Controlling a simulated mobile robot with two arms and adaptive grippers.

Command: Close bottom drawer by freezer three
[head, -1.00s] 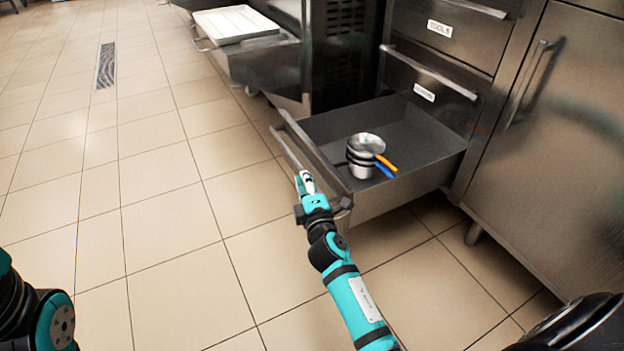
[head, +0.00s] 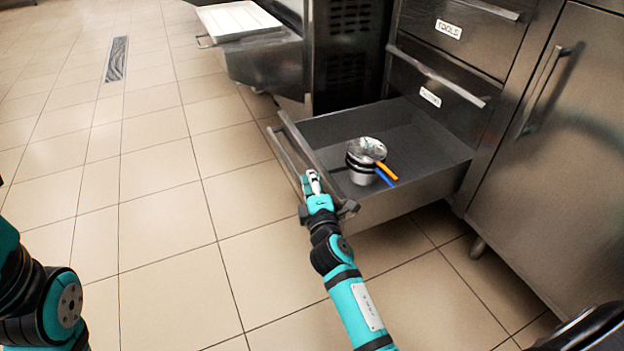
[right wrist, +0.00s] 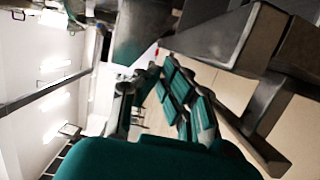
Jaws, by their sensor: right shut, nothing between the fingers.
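The bottom drawer (head: 420,188) is pulled well out from the steel cabinet, right of centre in the head view. Stacked metal pots (head: 360,163) with orange and blue handles stand in it. Its long bar handle (head: 283,150) runs along the drawer front. My right gripper (head: 311,183) is shut and empty, at the near end of the handle and drawer front; I cannot tell whether it touches them. Its teal fingers (right wrist: 160,85) fill the middle of the right wrist view, with grey metal bars beside them. My left gripper is out of view; only my left arm shows.
A steel cabinet door (head: 550,150) stands to the right. A dark freezer unit (head: 348,55) and another open drawer with a white tray (head: 238,20) lie behind. Tiled floor at left is clear.

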